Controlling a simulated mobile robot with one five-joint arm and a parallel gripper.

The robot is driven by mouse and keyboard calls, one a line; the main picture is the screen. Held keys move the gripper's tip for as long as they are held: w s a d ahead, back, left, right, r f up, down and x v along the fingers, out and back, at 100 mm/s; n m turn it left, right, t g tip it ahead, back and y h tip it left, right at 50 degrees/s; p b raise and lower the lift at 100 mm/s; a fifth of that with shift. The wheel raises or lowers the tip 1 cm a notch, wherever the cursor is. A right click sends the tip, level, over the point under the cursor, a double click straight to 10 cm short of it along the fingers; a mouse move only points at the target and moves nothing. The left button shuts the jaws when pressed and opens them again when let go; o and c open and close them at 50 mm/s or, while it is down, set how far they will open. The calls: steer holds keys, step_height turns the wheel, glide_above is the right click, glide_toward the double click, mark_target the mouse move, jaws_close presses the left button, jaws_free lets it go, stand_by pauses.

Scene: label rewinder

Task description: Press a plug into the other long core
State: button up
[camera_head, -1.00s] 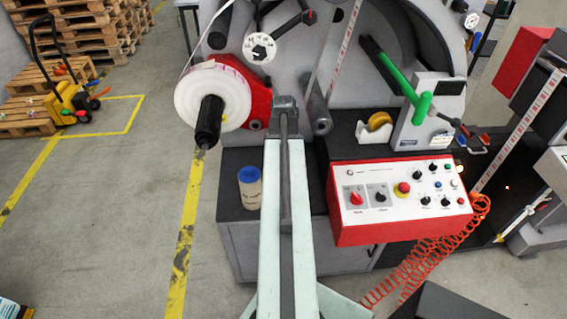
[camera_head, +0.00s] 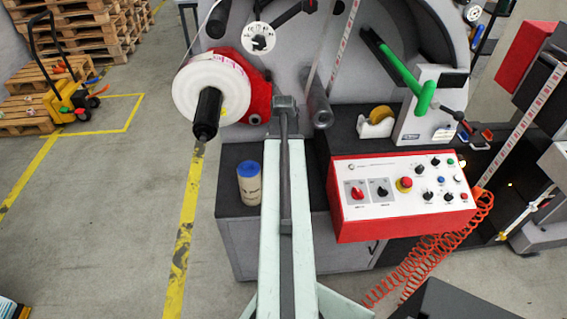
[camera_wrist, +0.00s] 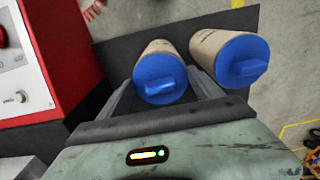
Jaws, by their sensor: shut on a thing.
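Two tan long cores stand side by side on the black bench top, each with a blue plug at its top end. In the wrist view my gripper (camera_wrist: 162,88) has one finger on each side of the left blue plug (camera_wrist: 160,84), which lines up with the left core (camera_wrist: 158,49). The fingertips are partly hidden, and I cannot tell whether this plug is fully seated. The right plug (camera_wrist: 243,60) sits on the right core (camera_wrist: 205,41), beside the right finger. The head view shows one capped core (camera_head: 250,188); my gripper and the other core are hidden there.
A red control box (camera_head: 400,197) stands close to the cores, with a coiled orange cable (camera_head: 420,265) below it. A white label roll (camera_head: 211,85) on a black spindle is behind them. A tape dispenser (camera_head: 377,123) is at the right. Open floor lies to the left.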

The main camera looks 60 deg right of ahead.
steer(key=shift+s+a+f, duration=0.1)
stand_by(0.3)
steer(key=o, duration=1.4)
steer(key=shift+r+p, duration=0.55)
steer(key=shift+p, duration=0.1)
step_height(320, 180, up, 7)
steer(key=p, duration=0.7)
steer(key=shift+r, duration=0.1)
